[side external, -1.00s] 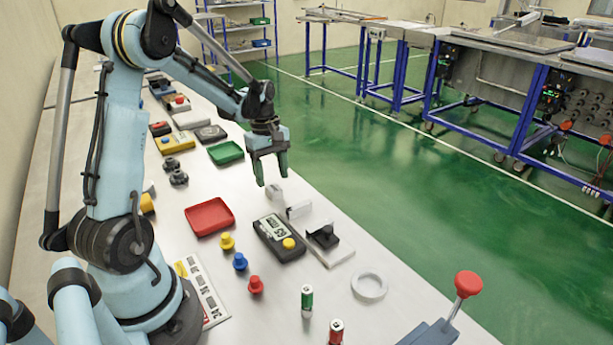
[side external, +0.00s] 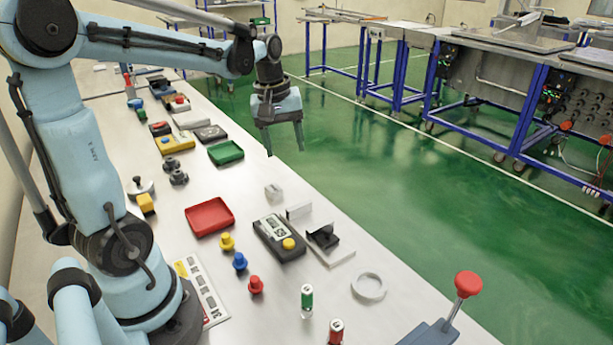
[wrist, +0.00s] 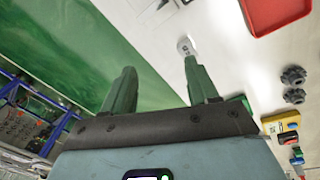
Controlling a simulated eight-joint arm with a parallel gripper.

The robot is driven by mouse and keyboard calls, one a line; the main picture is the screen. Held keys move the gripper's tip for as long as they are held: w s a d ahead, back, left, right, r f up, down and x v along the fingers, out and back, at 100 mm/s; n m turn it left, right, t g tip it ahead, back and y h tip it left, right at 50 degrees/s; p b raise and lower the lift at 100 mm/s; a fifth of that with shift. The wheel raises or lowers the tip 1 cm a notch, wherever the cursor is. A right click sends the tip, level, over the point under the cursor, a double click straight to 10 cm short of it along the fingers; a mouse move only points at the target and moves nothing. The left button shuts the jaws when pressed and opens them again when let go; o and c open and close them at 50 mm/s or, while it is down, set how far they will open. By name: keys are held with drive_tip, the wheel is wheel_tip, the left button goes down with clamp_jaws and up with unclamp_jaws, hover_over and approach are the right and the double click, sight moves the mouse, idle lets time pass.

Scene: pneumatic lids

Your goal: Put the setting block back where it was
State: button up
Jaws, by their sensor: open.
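A small pale grey block (side external: 273,193), which looks like the setting block, stands on the white bench near its right edge. It also shows in the wrist view (wrist: 185,46), by the tip of one finger in the picture. My gripper (side external: 285,150) is open and empty, raised above and behind the block, apart from it. Its green fingers (wrist: 158,70) are spread in the wrist view with nothing between them. Beside the block are an upright grey plate (side external: 299,211) and a black fixture on a pale base (side external: 338,255).
A red tray (side external: 210,217), a grey device with a yellow knob (side external: 279,237) and a green tray (side external: 226,153) lie nearby. Coloured knobs (side external: 240,262), a white ring (side external: 369,287) and a red-topped lever (side external: 468,284) are nearer the camera.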

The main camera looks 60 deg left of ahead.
drive_tip(key=s+d+m+t, duration=0.2)
drive_tip(key=d+m, duration=0.4)
drive_tip(key=d, duration=0.1)
drive_tip(key=s+d+f+m+t, duration=0.1)
drive_tip(key=s+d+m+t, duration=0.2)
drive_tip(key=d+m, duration=0.3)
drive_tip(key=shift+s+d+f+m, duration=0.2)
drive_tip(key=shift+d+m, duration=0.1)
drive_tip(key=shift+d, duration=0.35)
